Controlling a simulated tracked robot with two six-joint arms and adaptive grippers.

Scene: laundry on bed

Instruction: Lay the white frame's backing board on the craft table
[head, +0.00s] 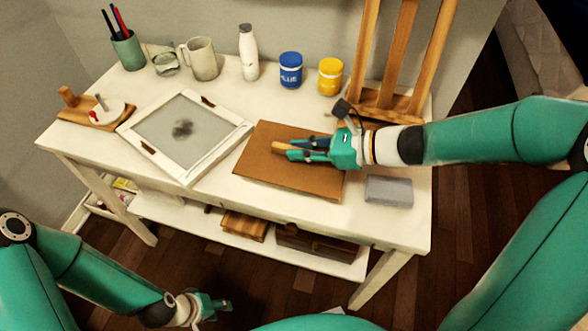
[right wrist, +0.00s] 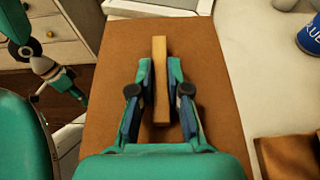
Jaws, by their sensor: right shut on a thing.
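The backing board (head: 262,172) is a flat brown panel with a light wooden strut on its upper face. It is level, at or just above the craft table (head: 205,205), right of the white frame (head: 187,172); I cannot tell whether it touches the table. My right gripper (head: 288,151) is shut on the strut, which stands between its fingers in the right wrist view (right wrist: 160,85); the board also shows there (right wrist: 110,65). The frame lies flat with a grey pane and dark smudge. My left gripper (head: 208,306) is low in front of the table, its fingers unclear.
A grey block (head: 388,190) lies right of the board. A wooden easel (head: 385,100), yellow jar (head: 330,77), blue jar (head: 290,70), white bottle (head: 248,55), mug (head: 202,60) and pen cup (head: 128,50) line the back. A wooden board with a tool (head: 95,112) sits left.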

